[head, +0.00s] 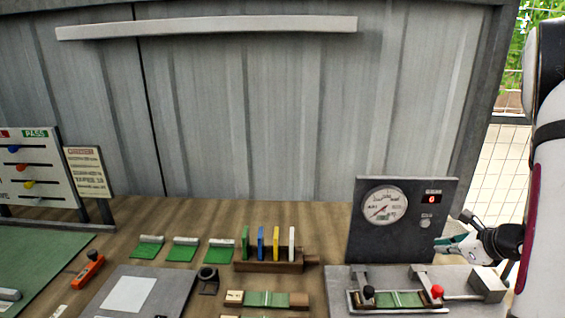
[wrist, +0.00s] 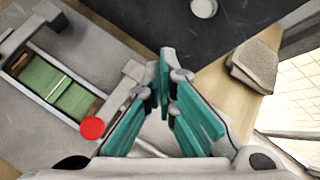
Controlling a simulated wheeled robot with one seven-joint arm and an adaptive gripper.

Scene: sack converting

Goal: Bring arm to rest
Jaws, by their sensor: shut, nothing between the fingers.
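My gripper (head: 452,245) is at the right of the head view, in front of the gauge panel's right edge and above the right end of the grey clamp fixture. In the wrist view my gripper (wrist: 168,85) shows its teal finger pads brought together at the tips with nothing between them. Below and left of it in the wrist view is the fixture (wrist: 125,85) with a green strip (wrist: 58,88) and a red knob (wrist: 92,128). My arm comes in along the right edge of the head view.
The dark gauge panel (head: 440,200) stands behind the fixture (head: 340,278). A wooden rack (head: 268,267) with coloured upright pieces and several green pads (head: 182,253) are on the table's middle. A PASS board (head: 30,170) stands at left. A grey-brown block (wrist: 255,65) lies near the panel.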

